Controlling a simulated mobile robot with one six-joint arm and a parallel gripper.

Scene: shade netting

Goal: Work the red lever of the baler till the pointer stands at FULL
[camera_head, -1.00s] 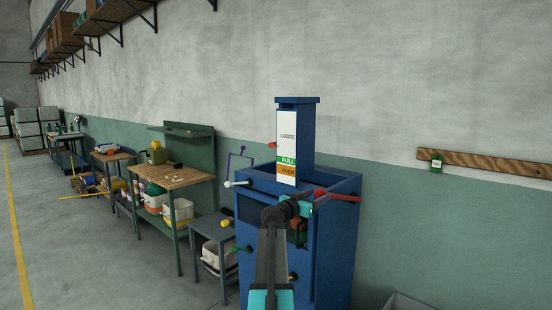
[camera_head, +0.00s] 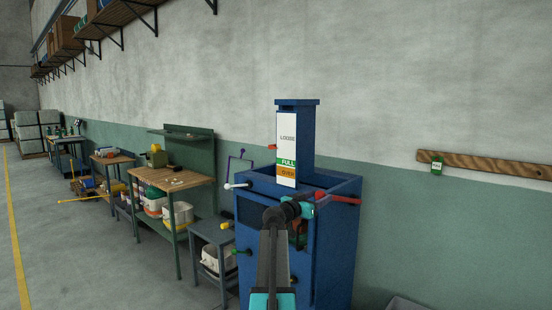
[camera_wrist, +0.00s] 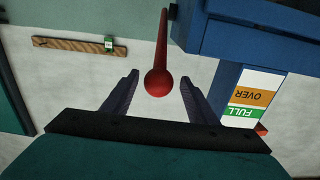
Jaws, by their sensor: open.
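The blue baler (camera_head: 345,240) stands against the wall. Its column carries a white scale (camera_head: 287,134) marked LOOSE, a green FULL band (camera_head: 286,162) and an orange OVER band below. The red pointer (camera_head: 272,147) is at the scale's left edge, between LOOSE and FULL. The red lever (camera_head: 340,198) sticks out to the right at the baler's top. In the wrist view, its round red knob (camera_wrist: 158,83) lies between the spread fingers of my gripper (camera_wrist: 160,77), with visible gaps on both sides. My gripper is open; its fingers are hard to make out in the head view.
A white-knobbed lever (camera_head: 230,185) projects left from the baler, and a green knob (camera_head: 237,252) sits lower on its front. A small grey table (camera_head: 212,230) and a green workbench (camera_head: 178,182) stand left. A wooden rail (camera_head: 485,164) with a green tag is right.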

